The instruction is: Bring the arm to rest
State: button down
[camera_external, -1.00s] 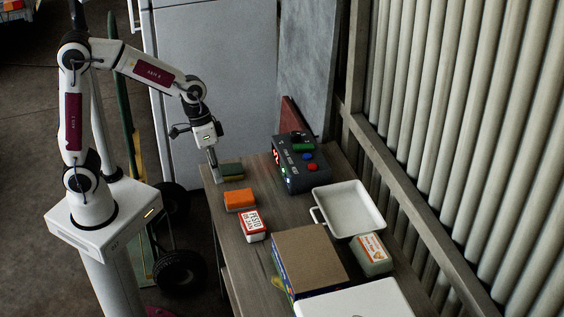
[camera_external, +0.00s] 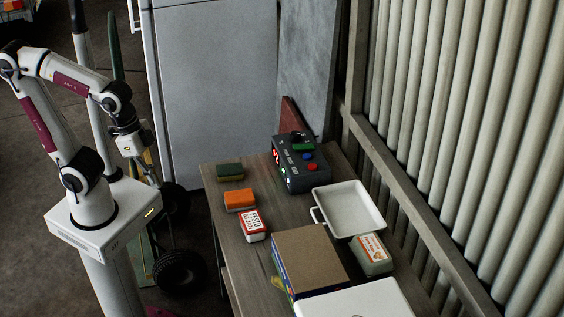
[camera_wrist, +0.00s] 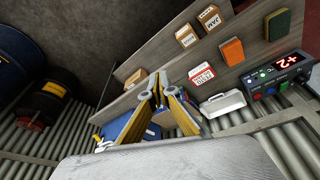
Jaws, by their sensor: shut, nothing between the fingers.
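My arm is drawn back over its base at the left of the external view. My gripper (camera_external: 131,143) hangs off the left side of the table, apart from everything on it. Its fingertips are hard to make out there against the dark background. In the wrist view my gripper (camera_wrist: 158,86) reaches up from the bottom with its fingers together and nothing held. A green and dark sponge (camera_external: 230,171) lies on the table's far left corner, with an orange block (camera_external: 239,199) and a red and white pesto box (camera_external: 252,224) nearer the camera.
The wooden table (camera_external: 223,242) also carries a dark control box (camera_external: 300,165), a white dish (camera_external: 346,207), a small labelled tub (camera_external: 371,254) and a brown-topped box (camera_external: 309,259). A wheeled cart (camera_external: 180,271) stands between my base and the table. A grey cabinet (camera_external: 205,80) is behind.

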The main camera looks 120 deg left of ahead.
jog(key=s+d+r+m+t, duration=0.2)
jog(key=d+r+m, duration=0.1)
jog(key=d, duration=0.3)
jog(key=shift+s+d+r+h, duration=0.2)
jog(key=shift+r+h, duration=0.05)
jog(key=shift+h, duration=0.05)
dwell(3.1)
